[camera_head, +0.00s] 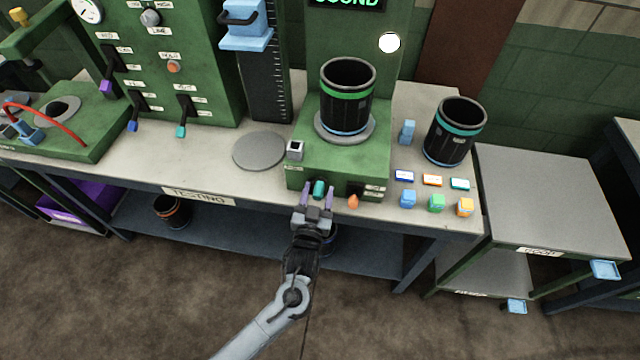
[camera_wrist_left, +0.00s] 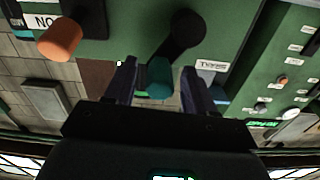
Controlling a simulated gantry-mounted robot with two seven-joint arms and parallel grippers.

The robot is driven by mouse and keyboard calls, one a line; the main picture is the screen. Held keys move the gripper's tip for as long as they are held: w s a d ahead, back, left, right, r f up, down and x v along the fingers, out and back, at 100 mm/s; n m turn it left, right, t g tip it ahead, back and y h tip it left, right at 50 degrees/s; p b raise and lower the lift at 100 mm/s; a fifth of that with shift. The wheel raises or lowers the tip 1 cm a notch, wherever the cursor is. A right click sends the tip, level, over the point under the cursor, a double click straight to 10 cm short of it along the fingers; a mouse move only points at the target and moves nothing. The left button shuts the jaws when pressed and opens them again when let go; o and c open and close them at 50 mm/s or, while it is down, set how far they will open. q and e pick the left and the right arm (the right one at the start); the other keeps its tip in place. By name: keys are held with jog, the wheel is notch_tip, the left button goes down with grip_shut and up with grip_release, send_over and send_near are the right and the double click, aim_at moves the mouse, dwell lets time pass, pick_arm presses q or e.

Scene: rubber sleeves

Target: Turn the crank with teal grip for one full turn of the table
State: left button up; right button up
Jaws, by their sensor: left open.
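The crank's teal grip (camera_head: 319,189) sticks out from the front of the green machine (camera_head: 340,165). It also shows in the left wrist view (camera_wrist_left: 160,78), below its dark crank arm (camera_wrist_left: 187,36). My left gripper (camera_head: 318,191) is open, with one purple finger on each side of the teal grip. A gap shows between the grip and the fingers in the wrist view. The round table (camera_head: 372,128) on top of the machine carries an upright black sleeve (camera_head: 346,108) with a green band near its top and a blue line near its base. My right gripper is not in view.
An orange knob (camera_head: 353,201) sits just right of the teal grip. A black sleeve with a teal band (camera_head: 453,133) stands at the bench's right. A flat grey disc (camera_head: 259,151) lies left of the machine.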

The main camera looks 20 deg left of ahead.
aim_at(320, 185)
pick_arm(q)
jog(key=shift+w+a, duration=0.15)
jog(key=shift+w, duration=0.65)
jog(key=shift+w+a, duration=0.15)
jog(key=shift+w, duration=0.65)
jog(key=c, duration=0.8)
